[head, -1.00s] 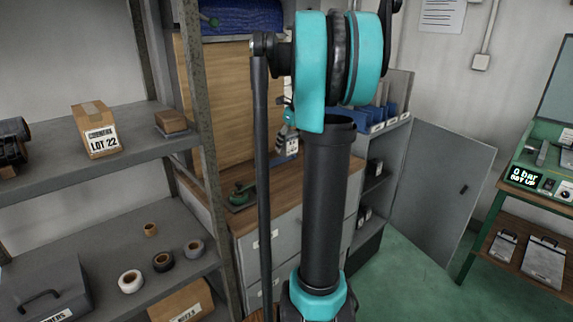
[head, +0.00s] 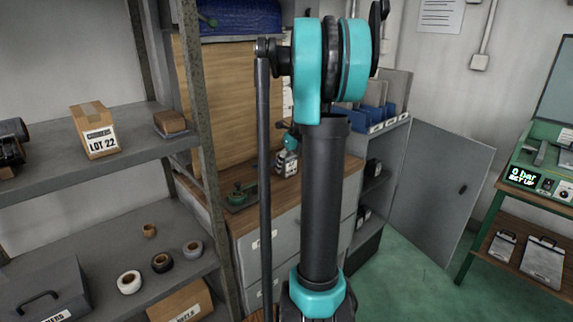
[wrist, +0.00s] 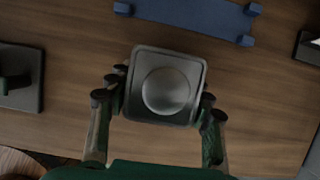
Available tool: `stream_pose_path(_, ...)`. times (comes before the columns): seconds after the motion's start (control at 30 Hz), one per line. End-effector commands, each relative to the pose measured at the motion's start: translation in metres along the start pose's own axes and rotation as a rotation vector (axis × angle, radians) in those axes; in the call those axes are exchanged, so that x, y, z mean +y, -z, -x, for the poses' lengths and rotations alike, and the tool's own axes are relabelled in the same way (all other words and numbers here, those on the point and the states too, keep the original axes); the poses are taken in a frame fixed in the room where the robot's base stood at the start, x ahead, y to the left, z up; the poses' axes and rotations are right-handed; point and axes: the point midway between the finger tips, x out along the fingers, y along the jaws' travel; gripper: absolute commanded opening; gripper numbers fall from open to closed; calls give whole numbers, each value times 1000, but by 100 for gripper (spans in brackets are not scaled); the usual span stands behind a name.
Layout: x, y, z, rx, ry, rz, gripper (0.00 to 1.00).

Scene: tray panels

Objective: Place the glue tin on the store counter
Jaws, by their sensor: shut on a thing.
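The glue tin shows in the wrist view as a grey square can (wrist: 140,108) with a round lid, between the fingers of my gripper (wrist: 162,90). My gripper is shut on its sides. In the head view the tin (head: 286,163) is small, with a pale label, upright below my gripper (head: 290,148) and partly hidden by my arm. It is over or on the wooden store counter (head: 262,212); I cannot tell whether its base touches. The counter's wood grain also fills much of the wrist view (wrist: 75,75).
A green-and-dark tool (head: 240,195) sits on the counter to the left. A blue piece (wrist: 195,14) lies beyond the tin in the wrist view, with a dark item (wrist: 308,48) at right. Shelving (head: 205,130) stands left, and an open cabinet door (head: 435,190) right.

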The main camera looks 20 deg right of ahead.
Motion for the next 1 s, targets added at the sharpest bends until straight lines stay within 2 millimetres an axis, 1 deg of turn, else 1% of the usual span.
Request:
stream_pose_path(0.03, 0, 0, -1, 0, 0, 0, 52)
stream_pose_path(0.2, 0, 0, -1, 0, 0, 0, 72)
stream_pose_path(0.47, 0, 0, 0, 0, 0, 0, 72)
stream_pose_path(0.57, 0, 0, 3, 0, 0, 0, 72)
stream_pose_path(0.67, 0, 0, 14, 0, 0, -1, 72)
stream_pose_path(0.73, 0, 0, 25, 0, 1, -1, 72)
stream_pose_path(1.0, 0, 0, 81, 1, 0, -1, 72)
